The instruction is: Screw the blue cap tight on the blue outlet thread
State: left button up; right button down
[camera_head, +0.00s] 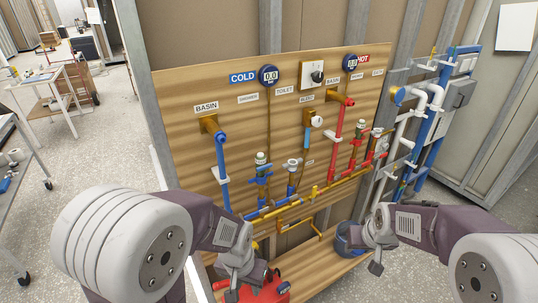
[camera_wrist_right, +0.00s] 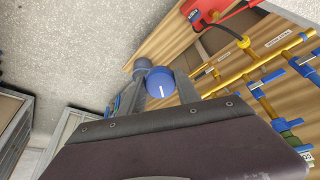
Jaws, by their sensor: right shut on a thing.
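The blue cap (camera_wrist_right: 160,82), round with a white mark on its face, sits between the fingers of my right gripper in the right wrist view. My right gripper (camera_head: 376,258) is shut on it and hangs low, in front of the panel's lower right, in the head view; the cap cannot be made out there. My left gripper (camera_head: 250,284) is low in front of the panel's lower left, its fingertips apart and empty. The blue basin pipe (camera_head: 221,160) hangs from a brass fitting at the panel's upper left. I cannot tell which end is the blue outlet thread.
The wooden panel (camera_head: 180,90) carries blue, red and yellow pipes with several valves. A blue bucket (camera_head: 347,243) and a red object (camera_head: 268,291) stand below it, close to my grippers. A metal frame with pipes (camera_head: 430,100) stands at right.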

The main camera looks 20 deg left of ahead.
jog(key=w+a+r+n+t+y, duration=0.1)
jog(key=w+a+r+t, duration=0.1)
jog(key=a, duration=0.3)
jog(key=w+a+r+n+t+y, duration=0.1)
jog(key=w+a+r+t+y, duration=0.15)
jog(key=a, duration=0.25)
pick_arm(q)
jog(key=shift+w+a+r+p, duration=0.15)
jog(key=shift+w+r+p, duration=0.25)
jog(key=shift+r+p, duration=0.3)
pick_arm(e)
jog(key=s+a+r+n+t+y, duration=0.1)
jog(key=s+a+r+n+y, duration=0.1)
jog(key=a+r, duration=0.8)
jog(key=s+a+r+n+t+y, duration=0.2)
jog(key=s+a+r+y, duration=0.3)
jog(key=a, duration=0.8)
notch_tip(320, 180, up, 5)
jog(key=shift+a+f+n+y, duration=0.15)
jog(key=shift+n+y, duration=0.45)
jog(key=shift+y, duration=0.55)
